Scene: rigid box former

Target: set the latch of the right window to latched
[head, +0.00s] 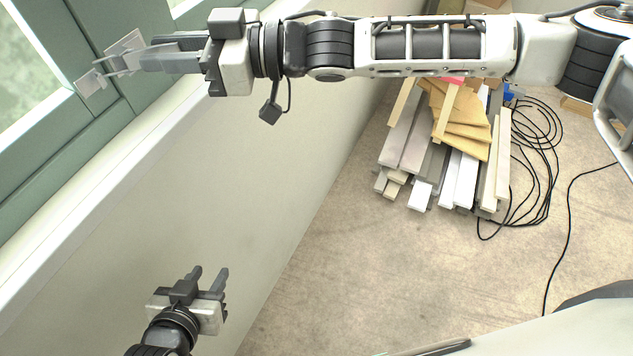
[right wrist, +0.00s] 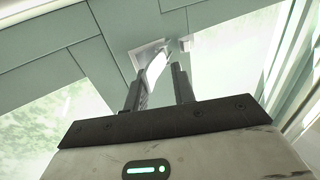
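The window latch (head: 125,44) is a pale metal plate with a lever on the green window frame at the upper left. A second small pale plate (head: 90,83) sits beside it. My right gripper (head: 138,61) reaches in from the right with its fingertips close to the lever. In the right wrist view its fingers (right wrist: 157,74) are apart, and the pale latch (right wrist: 148,50) shows just beyond and between them. I cannot tell whether they touch it. My left gripper (head: 209,273) is open and empty near the wall at the lower left, away from the window.
A white sill (head: 110,148) runs below the green frame, above a plain wall (head: 265,170). A pile of planks (head: 445,150) and black cables (head: 540,160) lie on the floor to the right. The floor in the middle is clear.

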